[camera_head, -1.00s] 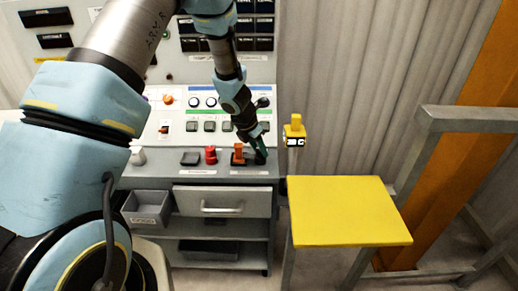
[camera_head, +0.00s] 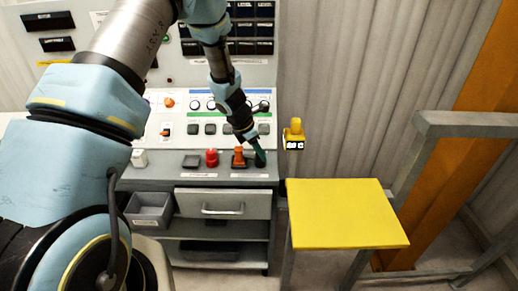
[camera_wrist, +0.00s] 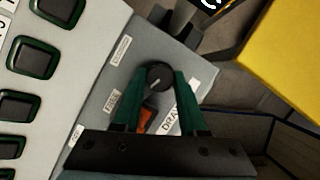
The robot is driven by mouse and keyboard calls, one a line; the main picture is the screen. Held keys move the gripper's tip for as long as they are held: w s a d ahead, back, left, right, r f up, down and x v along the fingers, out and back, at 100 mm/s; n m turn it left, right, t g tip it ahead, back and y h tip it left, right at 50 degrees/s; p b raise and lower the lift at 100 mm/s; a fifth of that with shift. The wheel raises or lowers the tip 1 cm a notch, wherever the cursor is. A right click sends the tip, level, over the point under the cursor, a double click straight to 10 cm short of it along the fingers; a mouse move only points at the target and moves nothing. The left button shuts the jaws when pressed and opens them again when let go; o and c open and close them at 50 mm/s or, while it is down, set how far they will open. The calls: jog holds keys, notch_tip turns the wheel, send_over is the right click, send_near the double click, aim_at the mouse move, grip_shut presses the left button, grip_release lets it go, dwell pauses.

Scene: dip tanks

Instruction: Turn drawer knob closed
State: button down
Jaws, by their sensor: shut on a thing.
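The drawer knob (camera_wrist: 158,76) is a round black knob with a pale pointer line. It sits on the grey console ledge beside labels, one of which starts with "DRA". In the wrist view my gripper (camera_wrist: 157,84) has its two green fingers on either side of the knob, shut on it. In the head view my gripper (camera_head: 260,158) reaches down to the right end of the ledge and mostly hides the knob. The grey drawer (camera_head: 223,203) with its bar handle is below the ledge.
An orange switch (camera_head: 239,156) is close to the left of my gripper; it also shows between the fingers (camera_wrist: 147,119). A red button (camera_head: 211,158) is farther left. A yellow table (camera_head: 347,213) and a yellow box (camera_head: 294,136) stand to the right.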

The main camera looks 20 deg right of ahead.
jog(key=m, duration=0.2)
jog(key=m+g+p, duration=0.1)
jog(key=shift+w+m, duration=0.2)
jog(key=shift+m, duration=0.2)
jog(key=m+g, duration=0.1)
jog(key=m, duration=0.2)
jog(key=shift+d+m+g+y+b, duration=0.1)
jog(key=shift+m+g+y+b, duration=0.2)
jog(key=shift+g+y+b, duration=0.1)
jog(key=m+g+y+b, duration=0.1)
jog(key=m, duration=0.2)
jog(key=shift+w+m, duration=0.15)
jog(key=shift+m, duration=0.15)
jog(key=shift+d+m+g+y+b, duration=0.15)
jog(key=shift+m+y+b, duration=0.15)
jog(key=shift+m, duration=0.5)
jog(key=shift+m+g+y+b, duration=0.2)
jog(key=shift+m+b, duration=0.2)
jog(key=shift+m, duration=0.4)
jog(key=shift+c, duration=2.3)
grip_release()
jog(key=shift+r, duration=0.1)
